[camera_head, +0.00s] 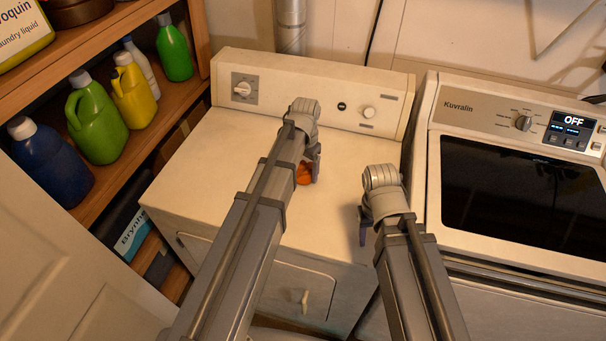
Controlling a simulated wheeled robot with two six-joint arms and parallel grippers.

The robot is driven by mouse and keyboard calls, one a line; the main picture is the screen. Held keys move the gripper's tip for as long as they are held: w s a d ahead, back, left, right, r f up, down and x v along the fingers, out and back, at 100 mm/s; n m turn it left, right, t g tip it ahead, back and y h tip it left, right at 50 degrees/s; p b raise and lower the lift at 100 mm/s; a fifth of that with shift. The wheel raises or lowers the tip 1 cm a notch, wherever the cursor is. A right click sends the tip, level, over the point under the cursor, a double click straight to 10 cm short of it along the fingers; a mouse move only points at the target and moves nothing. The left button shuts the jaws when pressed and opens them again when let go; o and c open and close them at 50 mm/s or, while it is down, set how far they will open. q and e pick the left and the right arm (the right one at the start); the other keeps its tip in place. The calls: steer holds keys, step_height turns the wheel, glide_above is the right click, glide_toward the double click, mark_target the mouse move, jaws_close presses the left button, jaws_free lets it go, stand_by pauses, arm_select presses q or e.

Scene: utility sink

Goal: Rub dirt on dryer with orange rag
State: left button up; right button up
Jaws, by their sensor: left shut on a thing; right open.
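The dryer (225,145) is the white machine with a rear control panel, left of the washer. My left gripper (310,172) is over the middle of its top, shut on the orange rag (303,174). The rag is mostly hidden behind my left arm; it appears low at the dryer's top, but I cannot tell whether it touches. My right gripper (363,226) is over the dryer's front right part, mostly hidden by its own wrist, and holds nothing visible. No dirt is clearly visible on the dryer; some of the top is hidden by my arms.
The washer (450,105) with a dark lid stands close on the right. A wooden shelf (150,120) with several bottles, including a green one (95,125) and a blue one (50,160), stands on the left. A white door (60,270) is at lower left.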

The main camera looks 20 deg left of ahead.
arm_select(q)
steer(key=shift+w+f, duration=0.15)
steer(key=shift+w, duration=1.4)
steer(key=shift+w+d, duration=0.1)
steer(key=shift+w, duration=0.15)
steer(key=shift+w, duration=1.85)
steer(key=shift+a, duration=1.5)
steer(key=shift+s, duration=0.15)
